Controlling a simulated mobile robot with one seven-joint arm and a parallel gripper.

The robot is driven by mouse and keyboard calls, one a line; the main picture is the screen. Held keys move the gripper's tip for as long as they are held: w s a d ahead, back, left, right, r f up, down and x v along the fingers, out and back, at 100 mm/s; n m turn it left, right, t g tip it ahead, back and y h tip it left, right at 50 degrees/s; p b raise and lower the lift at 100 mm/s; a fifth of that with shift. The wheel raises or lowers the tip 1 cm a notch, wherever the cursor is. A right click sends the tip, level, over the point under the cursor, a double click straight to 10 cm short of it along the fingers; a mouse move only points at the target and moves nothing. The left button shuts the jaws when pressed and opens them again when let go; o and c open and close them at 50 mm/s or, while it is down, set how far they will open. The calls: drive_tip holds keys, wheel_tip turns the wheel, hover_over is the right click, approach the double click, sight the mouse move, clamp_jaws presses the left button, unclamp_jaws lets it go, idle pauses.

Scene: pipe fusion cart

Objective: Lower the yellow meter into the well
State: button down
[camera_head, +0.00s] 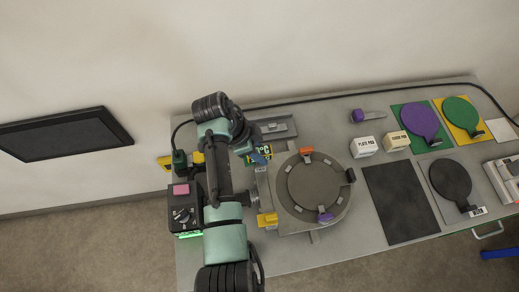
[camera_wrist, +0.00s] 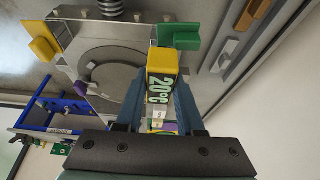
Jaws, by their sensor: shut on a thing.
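The yellow meter (camera_wrist: 163,62) is between the two blue-grey fingers of my gripper (camera_wrist: 160,95) in the wrist view, its display reading 20°C. My gripper is shut on it. In the head view the meter (camera_head: 259,151) shows at the left of the round grey plate (camera_head: 318,186), partly hidden by my arm. I cannot pick out the well for certain in either view. A grey bracketed tray (camera_head: 278,129) lies just behind the meter. I cannot tell whether the meter touches anything below.
The round plate has orange (camera_head: 306,152), yellow (camera_head: 267,219) and purple (camera_head: 325,217) clips. A black control box (camera_head: 184,213) stands left of my arm. White (camera_head: 364,147) and tan (camera_head: 397,142) boxes and several paddles lie right. A dark mat (camera_head: 401,203) is bare.

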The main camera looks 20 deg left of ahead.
drive_tip(key=shift+f+b, duration=0.35)
drive_tip(key=shift+f, duration=0.15)
drive_tip(key=shift+c, duration=2.2)
unclamp_jaws()
drive_tip(key=shift+r, duration=0.1)
drive_tip(key=p+v, duration=0.1)
drive_tip(key=v, duration=1.2)
